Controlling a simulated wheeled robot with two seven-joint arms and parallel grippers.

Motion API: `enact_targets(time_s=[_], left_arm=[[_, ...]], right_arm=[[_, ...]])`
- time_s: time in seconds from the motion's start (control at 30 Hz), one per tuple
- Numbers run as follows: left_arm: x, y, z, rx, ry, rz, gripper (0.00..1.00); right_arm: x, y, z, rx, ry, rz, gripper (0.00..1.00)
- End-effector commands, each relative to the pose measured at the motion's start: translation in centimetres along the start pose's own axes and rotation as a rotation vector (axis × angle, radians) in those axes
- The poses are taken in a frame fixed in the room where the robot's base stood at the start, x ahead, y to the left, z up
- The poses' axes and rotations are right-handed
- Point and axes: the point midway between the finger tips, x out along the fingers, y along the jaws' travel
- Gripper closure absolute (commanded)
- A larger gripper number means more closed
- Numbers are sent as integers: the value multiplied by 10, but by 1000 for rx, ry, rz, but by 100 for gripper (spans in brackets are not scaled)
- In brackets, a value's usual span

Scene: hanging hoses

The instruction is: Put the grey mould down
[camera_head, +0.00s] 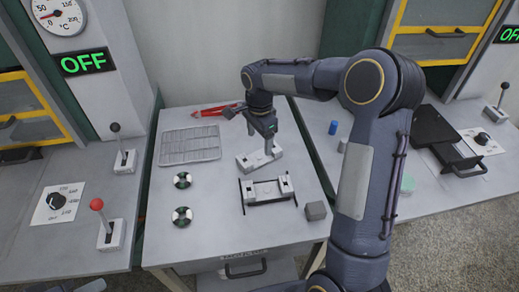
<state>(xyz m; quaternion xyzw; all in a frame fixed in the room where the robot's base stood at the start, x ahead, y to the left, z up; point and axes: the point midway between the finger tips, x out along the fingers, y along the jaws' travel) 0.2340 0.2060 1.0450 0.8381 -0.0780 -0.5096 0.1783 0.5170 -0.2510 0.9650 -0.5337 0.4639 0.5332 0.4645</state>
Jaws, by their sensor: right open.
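A light grey block-like mould (252,163) lies on the middle table, just below my right gripper (271,150). The right gripper points down with its fingers at the mould's right part and is open; whether the fingers touch the mould is too small to tell. A second light grey piece (267,191) with dark bars along its edges sits just in front of it. My right arm comes in from the lower right and covers part of the table's right side. My left gripper is not in view.
A wire rack (190,144), a red tool (214,110) and two black-and-white round pieces (182,181) are on the left of the middle table. A dark grey cube (316,210) is at its right. Side counters carry levers and knobs.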

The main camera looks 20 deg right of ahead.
Motion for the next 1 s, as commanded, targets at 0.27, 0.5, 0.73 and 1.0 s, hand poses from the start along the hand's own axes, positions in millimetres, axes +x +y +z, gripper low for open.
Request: enact_targets(time_s=[0.27, 0.5, 0.73, 1.0], left_arm=[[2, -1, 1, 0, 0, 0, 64], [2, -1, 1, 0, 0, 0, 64], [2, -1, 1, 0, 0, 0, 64], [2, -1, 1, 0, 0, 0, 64]], right_arm=[[-45, -1, 0, 0, 1, -3, 26], [-72, 23, 0, -97, -18, -40, 26], [-109, 108, 12, -463, -57, -200, 26], [-110, 211, 45, -903, -10, -436, 26]])
